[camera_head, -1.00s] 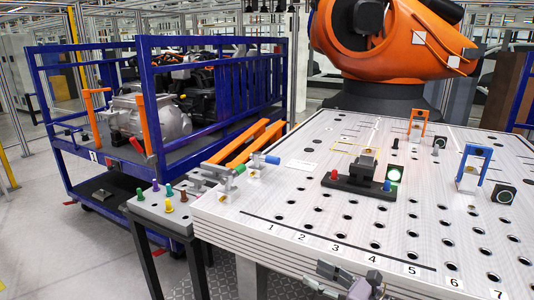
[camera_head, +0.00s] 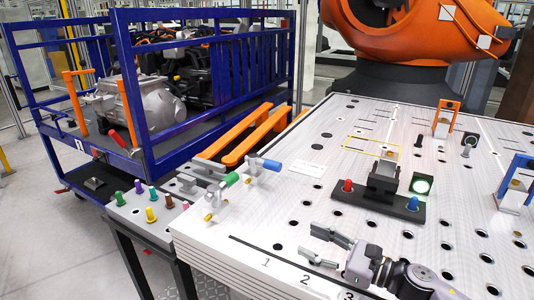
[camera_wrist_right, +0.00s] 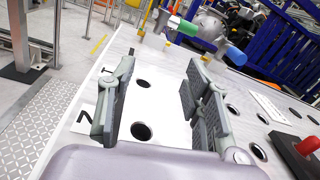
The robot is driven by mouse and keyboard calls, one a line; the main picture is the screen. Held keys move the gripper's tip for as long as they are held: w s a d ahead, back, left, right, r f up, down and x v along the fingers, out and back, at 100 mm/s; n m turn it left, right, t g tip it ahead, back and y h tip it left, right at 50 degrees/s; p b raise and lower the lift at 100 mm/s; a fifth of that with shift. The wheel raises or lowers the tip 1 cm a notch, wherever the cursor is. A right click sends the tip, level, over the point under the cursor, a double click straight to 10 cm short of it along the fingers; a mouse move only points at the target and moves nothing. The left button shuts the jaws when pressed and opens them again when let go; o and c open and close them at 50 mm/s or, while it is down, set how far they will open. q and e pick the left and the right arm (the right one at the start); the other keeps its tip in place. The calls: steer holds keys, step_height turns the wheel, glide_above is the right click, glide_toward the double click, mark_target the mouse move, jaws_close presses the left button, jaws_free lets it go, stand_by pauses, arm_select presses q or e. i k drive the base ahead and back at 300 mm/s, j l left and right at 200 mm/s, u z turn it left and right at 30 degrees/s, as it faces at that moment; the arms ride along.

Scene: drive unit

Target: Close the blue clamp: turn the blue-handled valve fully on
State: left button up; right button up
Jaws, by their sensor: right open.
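The blue-handled valve has a blue grip (camera_head: 272,165) on a metal body (camera_head: 252,168) at the table's far-left edge, beside a similar one with a green handle (camera_head: 230,180). The blue grip points to the right, roughly level with the tabletop. In the right wrist view the blue grip (camera_wrist_right: 236,56) and green grip (camera_wrist_right: 182,26) show beyond the fingers. My right gripper (camera_head: 326,245) is open and empty above the table's front part, apart from the valve on its near right side. It also shows in the wrist view (camera_wrist_right: 156,98). My left gripper is not in view.
A black fixture (camera_head: 376,199) with red and blue buttons stands right of the valve. Orange bars (camera_head: 245,138) lie behind it. A side stand (camera_head: 135,212) with coloured pegs and a blue cart (camera_head: 100,165) are at left. The perforated tabletop between gripper and valve is clear.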

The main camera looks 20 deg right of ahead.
mark_target(254, 159)
steer(key=i+l, duration=0.25)
steer(key=i, duration=0.15)
steer(key=i+l, duration=0.3)
steer(key=i, duration=0.05)
